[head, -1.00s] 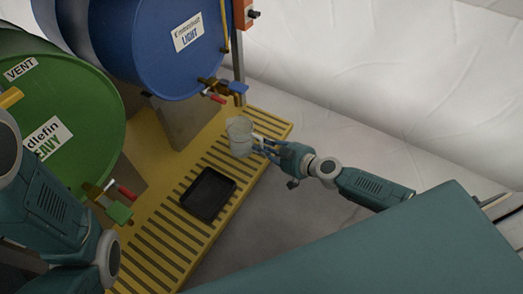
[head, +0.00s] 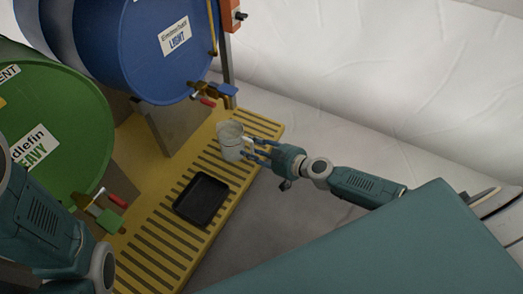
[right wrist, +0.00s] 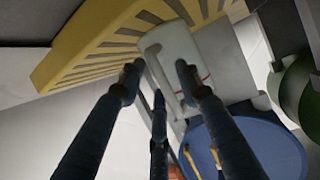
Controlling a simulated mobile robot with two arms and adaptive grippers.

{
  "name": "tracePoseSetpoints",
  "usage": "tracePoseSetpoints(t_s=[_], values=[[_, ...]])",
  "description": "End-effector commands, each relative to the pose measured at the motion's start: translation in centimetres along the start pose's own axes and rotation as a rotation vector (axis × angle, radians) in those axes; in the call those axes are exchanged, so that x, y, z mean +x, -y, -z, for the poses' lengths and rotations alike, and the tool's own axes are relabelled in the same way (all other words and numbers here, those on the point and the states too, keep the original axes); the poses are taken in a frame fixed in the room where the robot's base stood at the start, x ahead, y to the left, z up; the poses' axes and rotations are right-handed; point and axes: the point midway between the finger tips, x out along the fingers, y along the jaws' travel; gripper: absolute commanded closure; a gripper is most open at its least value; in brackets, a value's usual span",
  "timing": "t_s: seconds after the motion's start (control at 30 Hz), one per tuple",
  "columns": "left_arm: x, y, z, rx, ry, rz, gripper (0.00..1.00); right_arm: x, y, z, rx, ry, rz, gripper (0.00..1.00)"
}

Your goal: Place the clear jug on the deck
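The clear jug (head: 231,141) stands upright on the slatted yellow deck (head: 272,126), near its far right end. Its handle side faces my right gripper. My right gripper (head: 258,150) is at the handle, with its fingers spread apart. In the right wrist view the jug (right wrist: 182,50) shows just beyond the open fingertips (right wrist: 158,72), with the handle between them. Whether a finger still touches the handle is hard to tell. The deck (right wrist: 65,62) shows behind the jug. My left arm shows at the lower left of the head view, but its gripper is out of view.
A black tray (head: 201,199) lies on the deck nearer than the jug. A blue drum (head: 140,50) and a green drum (head: 50,130), with taps (head: 212,92), overhang the deck's left side. A pale tent wall (head: 400,80) is at the right.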

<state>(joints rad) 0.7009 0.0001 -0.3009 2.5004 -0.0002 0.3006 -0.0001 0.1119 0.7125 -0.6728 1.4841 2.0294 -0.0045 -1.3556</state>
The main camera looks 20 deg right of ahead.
Motion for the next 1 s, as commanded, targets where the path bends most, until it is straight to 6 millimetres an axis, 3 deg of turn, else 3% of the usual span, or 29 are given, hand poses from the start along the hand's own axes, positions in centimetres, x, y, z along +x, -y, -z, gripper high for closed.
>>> tracePoseSetpoints(t_s=[0.23,0.6,0.8,1.0], values=[[1.0,0.2,-0.3,0.0,0.0,-0.001,0.65,-3.8,0.1,0.1,-0.001,0.003,0.0,0.66],[0.7,0.1,-0.3,0.001,0.001,-0.001,0.65,-10.1,0.1,-0.1,0.001,0.001,0.0,0.66],[0.6,0.1,-0.2,0.001,0.001,0.0,0.65,-11.7,0.0,0.1,0.001,0.001,0.0,0.66],[0.6,0.1,-0.2,0.001,0.001,0.0,0.65,-12.1,0.0,0.1,-0.001,0.0,0.0,0.66]])
